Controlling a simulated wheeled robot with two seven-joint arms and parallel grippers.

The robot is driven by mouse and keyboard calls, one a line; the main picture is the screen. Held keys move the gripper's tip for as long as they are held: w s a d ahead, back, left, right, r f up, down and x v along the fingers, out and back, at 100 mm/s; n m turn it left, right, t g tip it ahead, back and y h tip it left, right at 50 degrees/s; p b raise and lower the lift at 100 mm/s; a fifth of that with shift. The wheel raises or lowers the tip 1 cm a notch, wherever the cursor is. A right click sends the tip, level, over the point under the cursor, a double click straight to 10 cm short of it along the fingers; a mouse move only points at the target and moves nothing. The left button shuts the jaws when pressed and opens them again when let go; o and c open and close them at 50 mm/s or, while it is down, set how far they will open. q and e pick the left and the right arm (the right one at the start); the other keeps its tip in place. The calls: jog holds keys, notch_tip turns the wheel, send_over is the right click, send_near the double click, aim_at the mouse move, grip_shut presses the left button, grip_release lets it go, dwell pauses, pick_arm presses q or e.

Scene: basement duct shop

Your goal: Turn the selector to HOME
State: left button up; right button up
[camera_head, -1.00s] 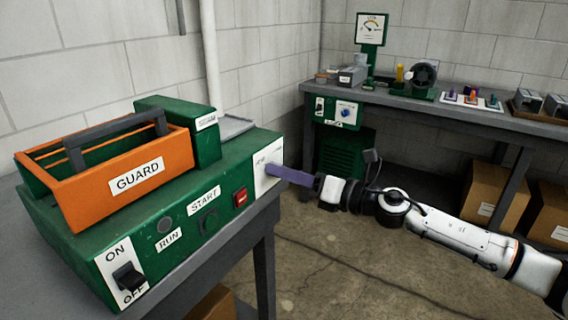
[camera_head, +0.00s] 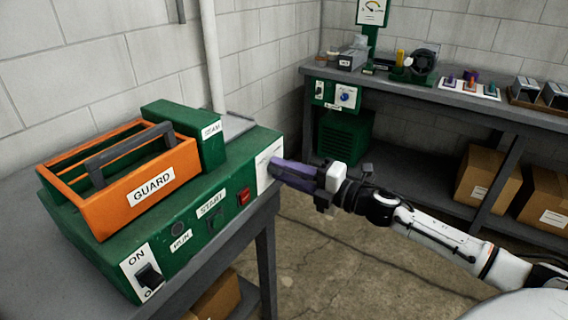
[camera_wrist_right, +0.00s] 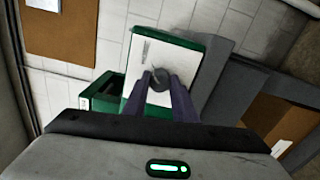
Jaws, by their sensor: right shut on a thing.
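The selector is a dark round knob (camera_wrist_right: 157,79) on the white end panel (camera_wrist_right: 180,55) of the green machine, seen in the right wrist view. The same panel (camera_head: 265,166) shows at the machine's right end in the head view, where the knob is hidden behind my fingers. My right gripper (camera_head: 276,169) has purple fingers at the panel; in the right wrist view its fingertips (camera_wrist_right: 159,84) are shut on the knob from both sides. Small lettering on the panel is too small to read, and I cannot tell which way the knob points. My left gripper is not in view.
The green machine (camera_head: 150,255) stands on a grey bench, with an orange GUARD tray (camera_head: 110,208) on top and an ON/OFF switch (camera_head: 149,277) in front. A second bench (camera_head: 455,99) with tools stands behind my right arm. Cardboard boxes (camera_head: 487,178) sit under it.

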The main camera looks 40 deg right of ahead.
jog(key=shift+m+p, duration=0.45)
jog(key=shift+m, duration=0.25)
jog(key=o, duration=1)
jog(key=shift+o, duration=0.2)
jog(key=shift+s+d+f, duration=0.1)
jog(key=shift+s+d, duration=0.1)
jog(key=shift+s, duration=0.25)
jog(key=v, duration=0.9)
jog(key=shift+s+b, duration=0.2)
jog(key=shift+b, duration=0.15)
